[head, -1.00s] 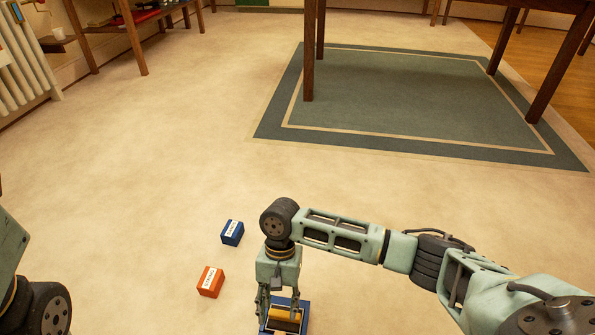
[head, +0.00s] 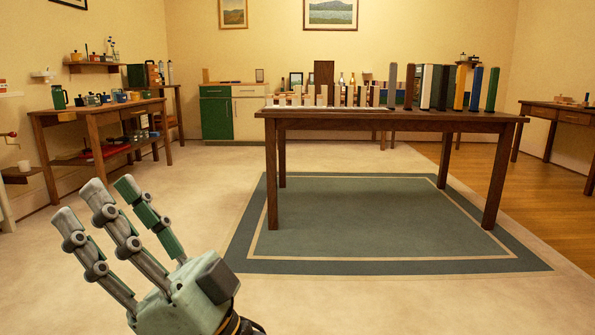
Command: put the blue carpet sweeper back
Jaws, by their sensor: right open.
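My right gripper (head: 98,204) is raised at the lower left of the head view, its fingers spread and pointing up and to the left. It is open and nothing is between its fingers. I see no blue carpet sweeper in the head view now. My left gripper is out of view.
A long wooden table (head: 350,124) stands on a green bordered rug (head: 345,225), with a row of upright coloured blocks on top. A side table (head: 82,113) with pots stands at the left. A green and white cabinet (head: 216,118) stands at the back. The pale floor between is clear.

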